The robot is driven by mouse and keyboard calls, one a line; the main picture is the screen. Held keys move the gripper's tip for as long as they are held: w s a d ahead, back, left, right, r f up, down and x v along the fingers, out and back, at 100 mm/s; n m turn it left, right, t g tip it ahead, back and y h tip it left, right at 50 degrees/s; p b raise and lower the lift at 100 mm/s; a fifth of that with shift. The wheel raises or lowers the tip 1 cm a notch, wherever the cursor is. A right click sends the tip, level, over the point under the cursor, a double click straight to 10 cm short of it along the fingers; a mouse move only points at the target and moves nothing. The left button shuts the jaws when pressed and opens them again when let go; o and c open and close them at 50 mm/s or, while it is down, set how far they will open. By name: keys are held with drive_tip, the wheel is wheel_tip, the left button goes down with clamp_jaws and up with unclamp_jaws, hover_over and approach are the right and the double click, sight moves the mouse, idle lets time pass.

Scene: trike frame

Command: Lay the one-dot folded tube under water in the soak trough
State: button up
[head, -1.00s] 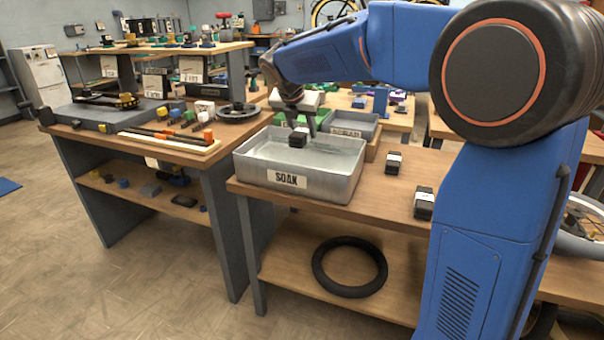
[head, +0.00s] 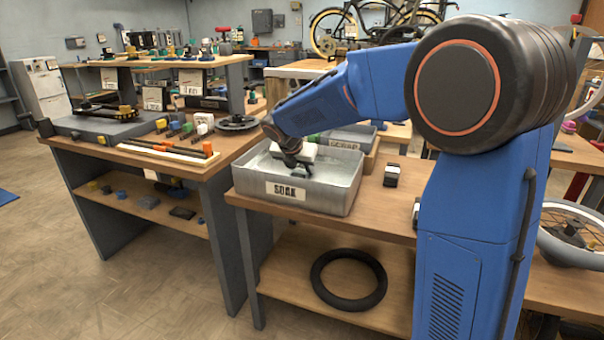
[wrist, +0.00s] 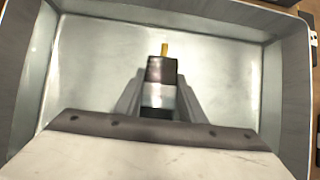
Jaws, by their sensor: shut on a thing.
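The grey soak trough (head: 335,203), labelled SOAK, stands on the bench with water in it. In the wrist view my gripper (wrist: 158,100) is shut on a dark folded tube (wrist: 161,70) with a pale band and a yellow tip. The trough floor and walls (wrist: 284,75) surround it in that view. The tube's dots do not show, and I cannot tell how deep it sits in the water. In the head view the tube is hidden.
Another dark block with a white band (head: 391,175) stands right of the trough. A second one (head: 416,213) is mostly hidden behind my arm. A grey bin labelled SCRAP (head: 345,140) is behind the trough. A black tyre (head: 349,279) lies on the lower shelf.

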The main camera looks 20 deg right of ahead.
drive_tip(key=o, duration=1.1)
drive_tip(key=shift+f, duration=0.1)
drive_tip(key=v, duration=1.2)
